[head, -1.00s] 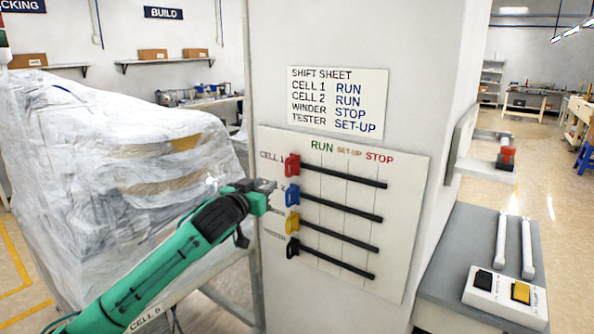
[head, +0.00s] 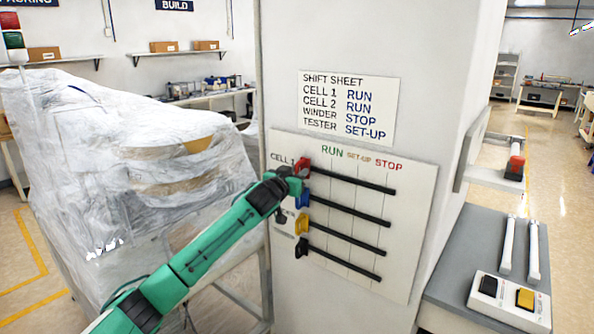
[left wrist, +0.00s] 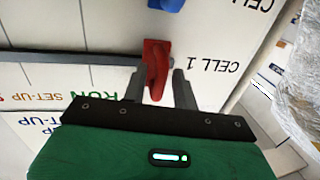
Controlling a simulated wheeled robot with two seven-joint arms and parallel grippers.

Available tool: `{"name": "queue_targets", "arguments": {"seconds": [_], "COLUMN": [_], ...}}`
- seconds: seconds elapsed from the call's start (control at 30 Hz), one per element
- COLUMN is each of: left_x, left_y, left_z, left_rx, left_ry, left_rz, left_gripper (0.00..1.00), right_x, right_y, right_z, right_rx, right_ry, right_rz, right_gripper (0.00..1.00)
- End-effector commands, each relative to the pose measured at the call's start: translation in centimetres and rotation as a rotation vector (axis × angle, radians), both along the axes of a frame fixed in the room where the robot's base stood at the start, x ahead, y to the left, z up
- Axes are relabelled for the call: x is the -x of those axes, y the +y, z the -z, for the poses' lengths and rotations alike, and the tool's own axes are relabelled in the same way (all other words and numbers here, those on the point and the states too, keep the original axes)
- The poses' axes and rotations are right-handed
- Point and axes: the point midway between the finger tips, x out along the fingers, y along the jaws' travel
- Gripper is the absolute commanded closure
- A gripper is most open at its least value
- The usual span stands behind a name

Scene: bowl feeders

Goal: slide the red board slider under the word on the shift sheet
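The red slider (head: 303,164) is at the left end of the top track of the white board (head: 415,225), beside the CELL 1 label and left of the RUN heading (head: 332,151). The shift sheet (head: 349,108) above reads RUN for CELL 1. My left gripper (head: 293,178) is at the red slider and partly covers it in the head view. In the left wrist view, its open fingers (left wrist: 158,88) stand on either side of the red tab (left wrist: 156,62), with small gaps showing. My right gripper is not in view.
Blue (head: 303,196), yellow (head: 301,223) and black (head: 301,247) sliders sit below at the left ends of their tracks. A plastic-covered machine (head: 110,170) stands left. A grey bench (head: 450,260) with a switch box (head: 510,300) is at the right.

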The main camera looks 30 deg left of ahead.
Motion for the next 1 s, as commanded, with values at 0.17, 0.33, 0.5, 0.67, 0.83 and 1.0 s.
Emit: {"name": "queue_targets", "arguments": {"seconds": [0.17,0.33,0.5,0.67,0.83,1.0], "left_x": [-0.3,-0.3,-0.3,-0.3,-0.2,0.0], "left_y": [0.0,0.0,0.0,0.0,-1.7,-5.3], "left_z": [0.0,0.0,0.0,0.0,0.1,0.2], "left_rx": [0.000,0.000,0.000,0.000,0.004,0.006], "left_ry": [0.000,0.000,0.000,0.000,-0.002,-0.002], "left_rz": [0.000,0.000,0.000,0.000,0.007,0.009], "left_gripper": [0.71,0.71,1.00,1.00,1.00,1.00], "right_x": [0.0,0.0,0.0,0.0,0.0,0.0], "right_y": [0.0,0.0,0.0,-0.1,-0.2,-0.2], "right_z": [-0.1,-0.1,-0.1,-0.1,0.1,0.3], "right_rx": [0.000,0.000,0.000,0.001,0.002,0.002], "right_ry": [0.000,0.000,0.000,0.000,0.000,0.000], "right_rz": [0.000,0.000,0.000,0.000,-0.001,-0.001], "right_gripper": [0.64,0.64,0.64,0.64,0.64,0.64]}}
